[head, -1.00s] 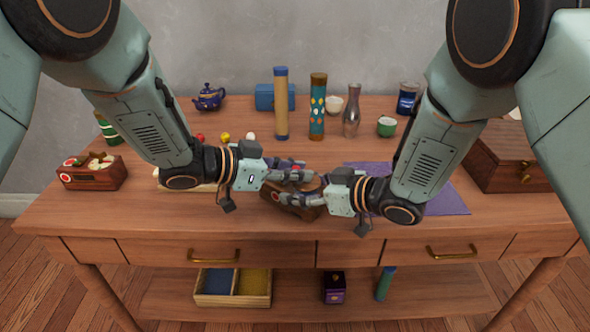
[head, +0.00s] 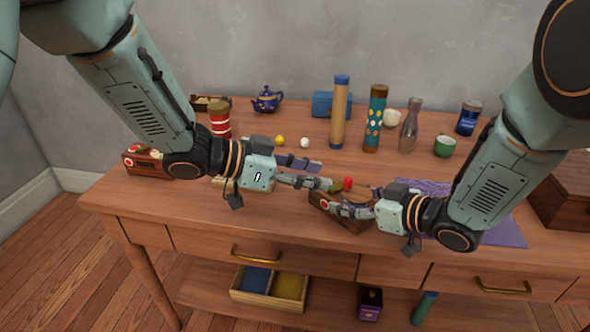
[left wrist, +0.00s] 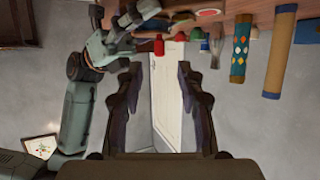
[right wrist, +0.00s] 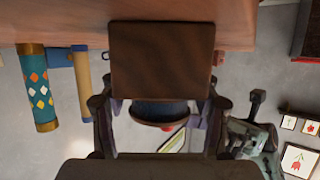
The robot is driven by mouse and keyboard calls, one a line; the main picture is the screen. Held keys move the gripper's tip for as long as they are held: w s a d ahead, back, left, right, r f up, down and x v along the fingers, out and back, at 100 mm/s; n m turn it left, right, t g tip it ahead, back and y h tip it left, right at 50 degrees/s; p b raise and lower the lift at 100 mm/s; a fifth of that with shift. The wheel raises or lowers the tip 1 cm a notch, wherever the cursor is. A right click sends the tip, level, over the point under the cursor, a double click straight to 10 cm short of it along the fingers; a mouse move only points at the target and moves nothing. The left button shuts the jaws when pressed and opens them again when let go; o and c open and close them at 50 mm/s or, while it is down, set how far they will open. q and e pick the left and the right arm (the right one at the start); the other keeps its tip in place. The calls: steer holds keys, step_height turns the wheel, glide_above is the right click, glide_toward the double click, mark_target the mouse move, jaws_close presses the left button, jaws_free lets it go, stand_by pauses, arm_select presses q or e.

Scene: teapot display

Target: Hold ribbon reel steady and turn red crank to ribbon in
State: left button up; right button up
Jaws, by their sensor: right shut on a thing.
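The ribbon reel, a small dark wooden box (head: 338,207) with a red round mark, sits near the table's front edge. It also fills the middle of the right wrist view (right wrist: 160,60). My right gripper (head: 350,209) is shut on this box, its fingers on either side. The crank's red knob (head: 348,183) stands above the box; a red piece shows ahead in the left wrist view (left wrist: 158,45). My left gripper (head: 328,185) is open and empty, its fingertips just left of the knob. The ribbon cannot be told apart clearly.
A wooden box (head: 143,162) stands at the left, a red striped can (head: 220,122) behind my left arm. A teapot (head: 267,99), tall tubes (head: 340,115) and a green cup (head: 445,146) stand at the back. A purple cloth (head: 510,229) lies at the right.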

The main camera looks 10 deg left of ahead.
arm_select(q)
steer(key=shift+v, duration=1.9)
arm_select(e)
steer(key=o, duration=1.5)
steer(key=shift+o, duration=0.2)
steer(key=v, duration=1.2)
steer(key=shift+r, duration=0.1)
steer(key=x, duration=1.2)
steer(key=shift+w, duration=0.1)
arm_select(q)
steer(key=shift+w+d+f, duration=0.1)
steer(key=shift+d+f, duration=0.05)
steer(key=shift+d, duration=0.15)
